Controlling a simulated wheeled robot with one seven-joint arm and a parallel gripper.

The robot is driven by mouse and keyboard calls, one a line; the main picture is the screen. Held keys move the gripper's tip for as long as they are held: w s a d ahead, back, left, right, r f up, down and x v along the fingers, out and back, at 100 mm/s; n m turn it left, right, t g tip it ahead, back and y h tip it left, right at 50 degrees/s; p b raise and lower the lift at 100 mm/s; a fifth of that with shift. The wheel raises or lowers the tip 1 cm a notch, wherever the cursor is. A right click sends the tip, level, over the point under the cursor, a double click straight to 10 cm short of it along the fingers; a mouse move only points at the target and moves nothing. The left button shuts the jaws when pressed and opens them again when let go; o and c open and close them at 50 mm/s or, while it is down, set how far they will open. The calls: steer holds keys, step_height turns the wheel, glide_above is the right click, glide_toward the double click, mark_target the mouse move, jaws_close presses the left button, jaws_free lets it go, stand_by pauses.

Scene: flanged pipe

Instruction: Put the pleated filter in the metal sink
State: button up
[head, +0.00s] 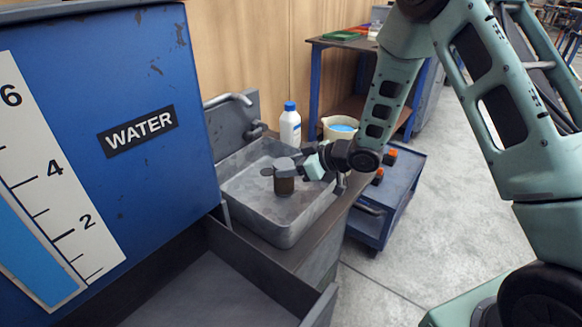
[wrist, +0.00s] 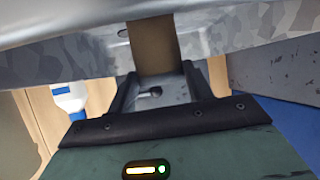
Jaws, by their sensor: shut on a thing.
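The pleated filter (head: 284,186) is a small brown cylinder with a grey top, upright within the basin outline in the head view. My gripper (head: 287,170) reaches in from the right and is shut on its upper part. In the wrist view the filter's brown side (wrist: 153,45) shows between my two fingers (wrist: 155,84). The metal sink (head: 262,222) is a grey rectangular basin around and below the filter. I cannot tell whether the filter's bottom touches the basin floor.
A white bottle with a blue cap (head: 290,127) and a cream bucket with blue contents (head: 341,129) stand behind the sink. A grey faucet (head: 229,99) is at its back left. A blue WATER tank (head: 110,120) fills the left. A blue cart (head: 388,198) stands to the right.

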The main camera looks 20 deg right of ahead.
steer(key=shift+f, duration=0.1)
steer(key=o, duration=1)
